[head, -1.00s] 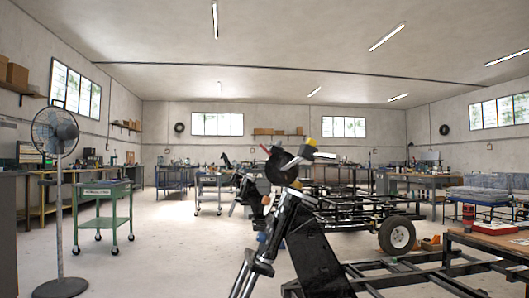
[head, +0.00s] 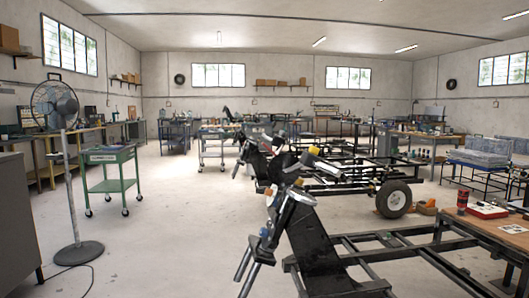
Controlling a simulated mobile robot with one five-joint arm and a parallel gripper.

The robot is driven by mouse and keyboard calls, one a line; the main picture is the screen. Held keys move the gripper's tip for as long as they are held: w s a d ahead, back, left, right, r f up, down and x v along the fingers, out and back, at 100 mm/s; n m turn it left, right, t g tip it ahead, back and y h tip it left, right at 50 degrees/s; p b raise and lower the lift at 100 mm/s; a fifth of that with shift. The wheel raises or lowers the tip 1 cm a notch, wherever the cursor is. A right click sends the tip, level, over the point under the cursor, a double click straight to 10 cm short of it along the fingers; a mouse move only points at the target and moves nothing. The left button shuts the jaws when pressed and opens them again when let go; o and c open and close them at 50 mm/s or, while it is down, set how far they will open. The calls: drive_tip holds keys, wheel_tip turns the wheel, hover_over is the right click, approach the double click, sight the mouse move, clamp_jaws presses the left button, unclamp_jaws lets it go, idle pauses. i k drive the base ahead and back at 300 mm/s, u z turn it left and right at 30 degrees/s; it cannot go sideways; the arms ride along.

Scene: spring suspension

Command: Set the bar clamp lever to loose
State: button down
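A black metal stand (head: 318,258) rises from a low black frame in the near middle of the head view. A silver cylindrical part (head: 297,208) sits tilted at its top, with small blue and orange pieces beside it. Dark rods slant down at its left. Behind it is a dark cluster of parts (head: 287,165) with a small yellow-tipped piece (head: 313,151). I cannot make out which part is the bar clamp lever, or its setting. I cannot pick out my gripper in this view.
A green cart (head: 108,170) and a standing fan (head: 66,130) are at the left. A wheel (head: 393,199) is on the black chassis behind the stand. A wooden bench (head: 492,232) is at the right. The floor at left centre is clear.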

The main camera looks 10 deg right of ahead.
sight(262, 143)
drive_tip(key=z, duration=0.25)
drive_tip(key=i, duration=0.3)
drive_tip(key=u, duration=2.85)
drive_tip(key=i, duration=1)
drive_tip(key=z, duration=0.05)
